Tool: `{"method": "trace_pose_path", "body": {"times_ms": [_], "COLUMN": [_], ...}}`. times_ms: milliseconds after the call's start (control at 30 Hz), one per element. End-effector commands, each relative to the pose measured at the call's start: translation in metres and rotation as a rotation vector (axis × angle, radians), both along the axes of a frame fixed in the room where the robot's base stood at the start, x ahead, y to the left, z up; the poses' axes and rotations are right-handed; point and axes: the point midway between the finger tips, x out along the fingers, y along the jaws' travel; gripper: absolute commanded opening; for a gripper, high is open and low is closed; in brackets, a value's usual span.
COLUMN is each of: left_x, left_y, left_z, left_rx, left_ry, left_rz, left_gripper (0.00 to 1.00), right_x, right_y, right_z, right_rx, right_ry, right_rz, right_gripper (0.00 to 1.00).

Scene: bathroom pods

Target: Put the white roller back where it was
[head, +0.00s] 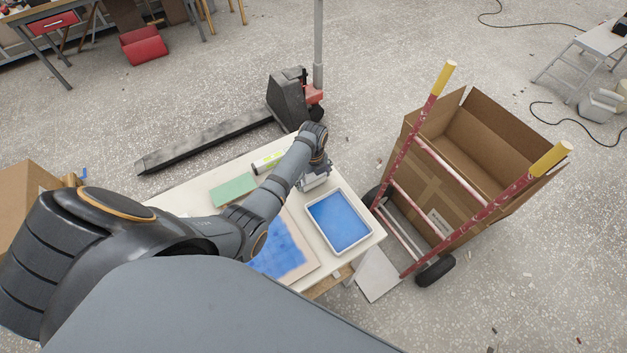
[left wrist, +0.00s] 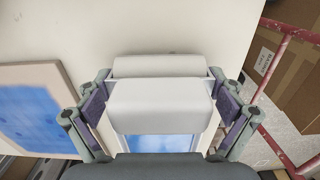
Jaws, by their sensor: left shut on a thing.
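My left gripper (head: 315,182) is over the far right part of the white table (head: 180,197), just behind the blue paint tray. In the left wrist view the left gripper (left wrist: 159,106) is shut across the white roller (left wrist: 160,108), with one finger at each end of it. A second white rounded piece (left wrist: 156,66) lies right against the roller on its far side; I cannot tell whether it is a separate thing. The arm and gripper hide most of the roller in the head view. My right gripper is not in view.
The white-rimmed tray (head: 368,235) holds blue paint. A blue-painted board (head: 291,250) lies left of it. A red hand truck (head: 441,163) with a cardboard box (head: 480,140) stands right of the table.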

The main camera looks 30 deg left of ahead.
Motion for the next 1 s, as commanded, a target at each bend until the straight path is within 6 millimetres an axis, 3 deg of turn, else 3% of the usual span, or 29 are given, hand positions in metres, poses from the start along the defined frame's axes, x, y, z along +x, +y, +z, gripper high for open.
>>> {"method": "trace_pose_path", "body": {"times_ms": [167, 200, 233, 400, 667, 1000], "left_x": [0.000, 0.000, 0.000, 0.000, 0.001, 0.002], "left_y": [0.001, 0.001, 0.001, 0.001, 0.001, 0.000], "left_z": [-0.003, -0.003, -0.002, -0.002, 0.006, 0.082], "left_rx": [0.001, 0.001, 0.001, 0.001, 0.002, 0.001], "left_ry": [0.000, 0.000, 0.000, -0.001, -0.003, -0.006], "left_rz": [0.000, 0.000, 0.000, 0.000, 0.000, 0.000], "left_gripper": [0.48, 0.96, 1.00, 1.00, 1.00, 1.00], "right_x": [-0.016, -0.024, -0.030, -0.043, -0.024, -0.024], "right_y": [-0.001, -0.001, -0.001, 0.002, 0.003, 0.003], "right_z": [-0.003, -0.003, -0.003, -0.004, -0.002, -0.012], "right_rx": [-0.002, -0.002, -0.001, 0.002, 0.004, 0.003], "right_ry": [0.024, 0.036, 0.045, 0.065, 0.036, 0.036], "right_rz": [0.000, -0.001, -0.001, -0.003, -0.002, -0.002], "right_gripper": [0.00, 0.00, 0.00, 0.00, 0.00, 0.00]}}
